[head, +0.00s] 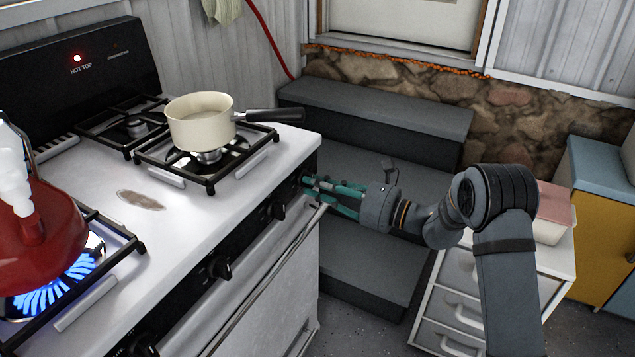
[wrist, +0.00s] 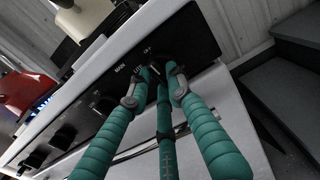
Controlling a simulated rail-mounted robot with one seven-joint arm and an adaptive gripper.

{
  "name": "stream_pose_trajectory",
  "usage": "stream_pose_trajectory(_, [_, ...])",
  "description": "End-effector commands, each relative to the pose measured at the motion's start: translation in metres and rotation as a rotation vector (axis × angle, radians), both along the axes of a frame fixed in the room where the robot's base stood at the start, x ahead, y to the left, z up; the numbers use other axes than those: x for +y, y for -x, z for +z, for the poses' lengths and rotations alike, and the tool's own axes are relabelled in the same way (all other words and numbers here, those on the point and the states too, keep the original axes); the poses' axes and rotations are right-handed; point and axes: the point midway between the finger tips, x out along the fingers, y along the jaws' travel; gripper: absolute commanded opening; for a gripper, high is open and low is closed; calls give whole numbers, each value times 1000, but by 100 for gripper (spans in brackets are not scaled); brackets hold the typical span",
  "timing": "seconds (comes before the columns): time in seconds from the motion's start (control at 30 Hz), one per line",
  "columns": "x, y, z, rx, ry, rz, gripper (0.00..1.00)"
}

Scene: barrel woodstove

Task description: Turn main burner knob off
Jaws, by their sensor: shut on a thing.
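The white stove (head: 190,210) has a black front control panel (head: 246,240) with a row of black knobs. My gripper (head: 306,189) has teal fingers and reaches the far right end of this panel. In the wrist view, my gripper (wrist: 155,84) is shut around the rightmost knob, which the fingers mostly hide. Small white lettering beside it seems to read "MAIN". Other knobs are free of the gripper: one nearest it (head: 275,210), one further along (head: 218,268), and more toward the lower left. The knob's exact angle cannot be told.
A red kettle (head: 40,245) stands over a lit blue flame (head: 50,296) at left. A cream saucepan (head: 200,122) sits on another burner, its handle pointing right. An oven door handle (head: 268,280) runs below the panel. Grey steps (head: 365,250) and white drawers (head: 480,290) stand right.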

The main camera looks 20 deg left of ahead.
Motion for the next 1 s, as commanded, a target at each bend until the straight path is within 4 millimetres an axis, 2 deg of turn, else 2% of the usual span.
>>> stream_pose_trajectory(0.1, [0, 0, 3, 93, -15, 0, 0])
stream_pose_trajectory(0.37, [0, 0, 1, 108, -20, 0, 0])
stream_pose_trajectory(0.4, [0, 0, 1, 108, -20, 0, 20])
stream_pose_trajectory(0.73, [0, 0, 1, 106, -20, 0, 39])
stream_pose_trajectory(1.0, [-1, 0, 1, 105, -19, 0, 39])
